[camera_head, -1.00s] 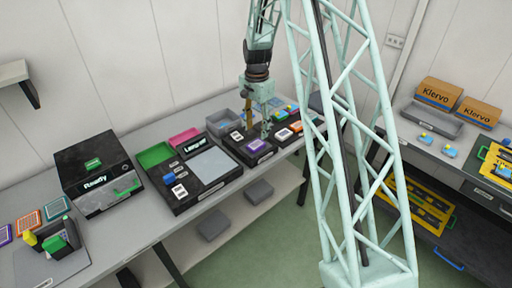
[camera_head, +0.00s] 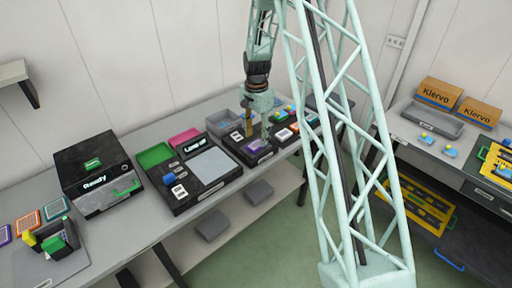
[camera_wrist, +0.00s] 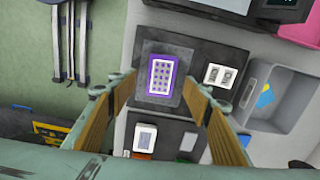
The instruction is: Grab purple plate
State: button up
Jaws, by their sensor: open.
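The purple plate (camera_wrist: 161,75) is a purple-framed rectangle with a pale, dotted middle. It lies on a dark square holder in the wrist view. It also shows in the head view (camera_head: 259,147) on a black station on the bench, partly covered by my gripper. My gripper (camera_wrist: 159,79) is open and empty, with one finger on each side of the plate in the wrist view. In the head view, my gripper (camera_head: 257,138) points down just above the plate. The remaining gap in height is hard to tell. Another purple-framed plate (camera_head: 5,235) lies at the far left.
A white label block (camera_wrist: 220,76) and a grey bin (camera_wrist: 277,95) sit right of the plate in the wrist view. A black station with a grey pad (camera_head: 210,164) stands left of my gripper. The black "Ready" box (camera_head: 98,175) stands further left.

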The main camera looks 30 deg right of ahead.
aim_at(256, 145)
jog(key=shift+w+f, duration=0.1)
jog(key=shift+f, duration=1.9)
jog(key=c, duration=0.9)
